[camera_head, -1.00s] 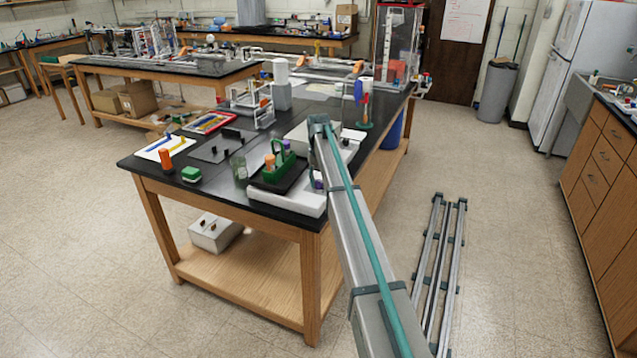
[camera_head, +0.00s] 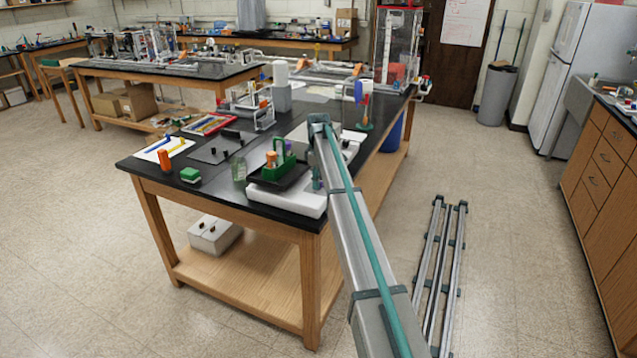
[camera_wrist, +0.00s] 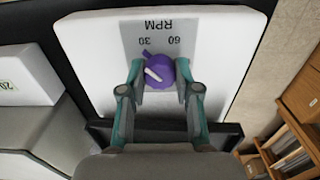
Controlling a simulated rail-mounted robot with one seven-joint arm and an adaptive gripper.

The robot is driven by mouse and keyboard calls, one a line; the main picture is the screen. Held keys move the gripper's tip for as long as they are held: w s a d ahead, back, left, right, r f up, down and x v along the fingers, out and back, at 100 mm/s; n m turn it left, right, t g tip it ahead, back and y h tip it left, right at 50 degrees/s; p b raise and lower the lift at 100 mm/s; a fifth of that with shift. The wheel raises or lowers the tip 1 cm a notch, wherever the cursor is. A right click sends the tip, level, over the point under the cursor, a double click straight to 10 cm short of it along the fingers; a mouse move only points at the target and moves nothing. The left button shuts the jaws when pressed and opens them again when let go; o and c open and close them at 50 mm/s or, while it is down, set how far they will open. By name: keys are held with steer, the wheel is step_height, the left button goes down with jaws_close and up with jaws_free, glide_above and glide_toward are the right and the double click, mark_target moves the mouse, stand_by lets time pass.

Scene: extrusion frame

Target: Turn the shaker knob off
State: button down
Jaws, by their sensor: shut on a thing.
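The purple shaker knob (camera_wrist: 164,72) sits on the front of the white shaker (camera_wrist: 95,45). Its ridge points up and left, near the "30" mark, and a short white line shows on it. "RPM" and "60" are printed upside down in the wrist view. My gripper (camera_wrist: 160,74) is shut on the knob, with one teal finger on each side. In the head view the white shaker (camera_head: 290,203) stands at the table's near corner, and my gripper (camera_head: 317,180) is at its right end. The knob is hidden there.
A dark tray (camera_head: 262,181) on the shaker holds a green rack (camera_head: 285,158) with orange-topped tubes. A glass beaker (camera_head: 239,168) stands just left. A green block (camera_head: 190,174) and an orange cylinder (camera_head: 164,160) are farther left on the black table (camera_head: 222,188).

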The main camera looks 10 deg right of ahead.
steer(key=n, duration=0.4)
steer(key=shift+n, duration=0.3)
steer(key=n, duration=0.4)
steer(key=shift+b, duration=0.35)
steer(key=shift+n, duration=0.3)
steer(key=c, duration=0.8)
jaws_free()
steer(key=shift+r, duration=0.1)
step_height(320, 180, up, 12)
steer(key=shift+f, duration=0.1)
steer(key=shift+f, duration=0.1)
